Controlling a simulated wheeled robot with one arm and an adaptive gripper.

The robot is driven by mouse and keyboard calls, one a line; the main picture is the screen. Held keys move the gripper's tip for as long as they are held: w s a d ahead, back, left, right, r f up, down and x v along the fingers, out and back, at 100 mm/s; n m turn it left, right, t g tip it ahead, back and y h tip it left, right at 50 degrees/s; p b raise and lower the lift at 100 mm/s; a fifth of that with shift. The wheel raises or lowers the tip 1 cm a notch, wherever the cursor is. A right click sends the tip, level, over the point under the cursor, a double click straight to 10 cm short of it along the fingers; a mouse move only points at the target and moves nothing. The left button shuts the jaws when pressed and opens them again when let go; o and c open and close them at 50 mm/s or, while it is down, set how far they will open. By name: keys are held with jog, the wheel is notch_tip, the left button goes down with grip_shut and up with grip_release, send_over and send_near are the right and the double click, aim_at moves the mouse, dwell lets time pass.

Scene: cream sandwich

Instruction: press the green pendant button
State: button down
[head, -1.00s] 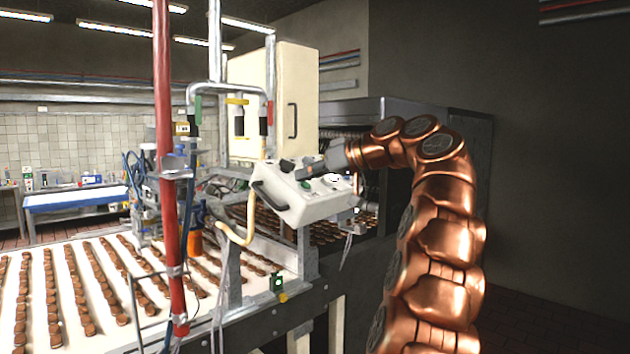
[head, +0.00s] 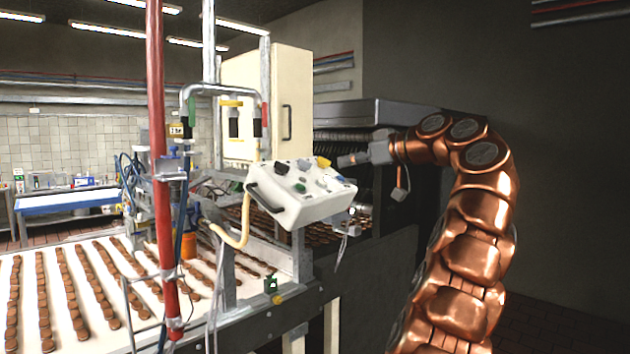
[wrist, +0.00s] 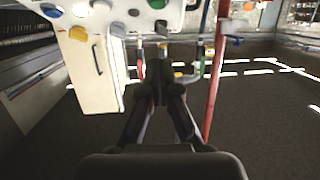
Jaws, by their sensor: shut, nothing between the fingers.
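The pendant is a white control box (head: 305,210) with a dark handle, tilted at the middle of the head view. Its top face carries several coloured knobs and buttons, among them a green button (head: 300,187) towards the near edge and a yellow one (head: 323,163) at the far right. In the wrist view the box (wrist: 118,18) shows upside down along the top edge, with another view of a green button (wrist: 157,4) cut by the frame. My gripper (head: 342,160) is shut and empty, just right of the box's far end and apart from the green button. Its closed fingers (wrist: 157,75) point forward in the wrist view.
A red post (head: 158,110) stands left of the box. A cream cabinet (head: 262,105) is behind it. A conveyor (head: 130,315) with rows of brown biscuits runs below. A small green fitting (head: 270,284) sits on the conveyor frame. The space right of my arm is open.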

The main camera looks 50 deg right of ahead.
send_near(300, 188)
jog(key=w+r, duration=0.2)
jog(key=w, duration=0.4)
jog(key=shift+w+f+b, duration=0.3)
jog(key=shift+f+b, duration=0.1)
jog(key=shift+f, duration=0.25)
jog(key=shift+w+f+b, duration=0.3)
jog(key=shift+f+b, duration=0.1)
jog(key=shift+f, duration=0.25)
jog(key=shift+w+f, duration=0.1)
